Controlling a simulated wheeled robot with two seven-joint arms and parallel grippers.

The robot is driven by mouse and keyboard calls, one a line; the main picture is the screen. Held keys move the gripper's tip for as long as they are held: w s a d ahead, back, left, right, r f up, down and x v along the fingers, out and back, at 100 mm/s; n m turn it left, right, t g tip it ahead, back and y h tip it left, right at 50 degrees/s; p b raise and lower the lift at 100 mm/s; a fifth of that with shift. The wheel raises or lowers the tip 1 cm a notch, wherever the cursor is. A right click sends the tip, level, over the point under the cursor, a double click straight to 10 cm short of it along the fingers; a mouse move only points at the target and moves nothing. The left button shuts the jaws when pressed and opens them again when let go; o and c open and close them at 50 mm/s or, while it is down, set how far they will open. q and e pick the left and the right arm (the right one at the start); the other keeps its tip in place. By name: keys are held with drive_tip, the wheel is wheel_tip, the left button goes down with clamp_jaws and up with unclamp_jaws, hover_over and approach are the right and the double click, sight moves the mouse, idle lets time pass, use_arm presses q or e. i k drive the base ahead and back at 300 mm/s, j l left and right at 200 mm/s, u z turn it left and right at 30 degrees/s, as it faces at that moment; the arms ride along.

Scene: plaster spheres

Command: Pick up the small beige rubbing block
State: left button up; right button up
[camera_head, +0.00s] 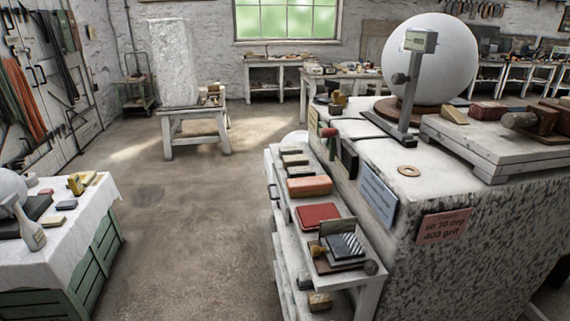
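Several small blocks could fit the beige rubbing block, and I cannot tell which one is meant. A tan block (319,302) sits low at the front end of the narrow side shelf. A beige wedge-like block (454,115) lies on the raised wooden board at the right. A pale beige block (295,160) lies in a row of blocks towards the far end of the side shelf. Neither of my grippers shows in the view.
The side shelf (345,222) also holds an orange block (309,186), a red pad (318,216) and a striped block (345,246). A large sphere (440,62) stands on the stone bench. A cloth-covered table (85,230) stands left. The floor between is clear.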

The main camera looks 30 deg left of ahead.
sight(299, 159)
drive_tip(key=j+z, duration=0.2)
drive_tip(key=j, duration=0.4)
drive_tip(key=j+z, duration=0.2)
drive_tip(key=j, duration=0.4)
drive_tip(key=k+j+z, duration=0.2)
drive_tip(key=j, duration=0.4)
drive_tip(key=i, duration=0.1)
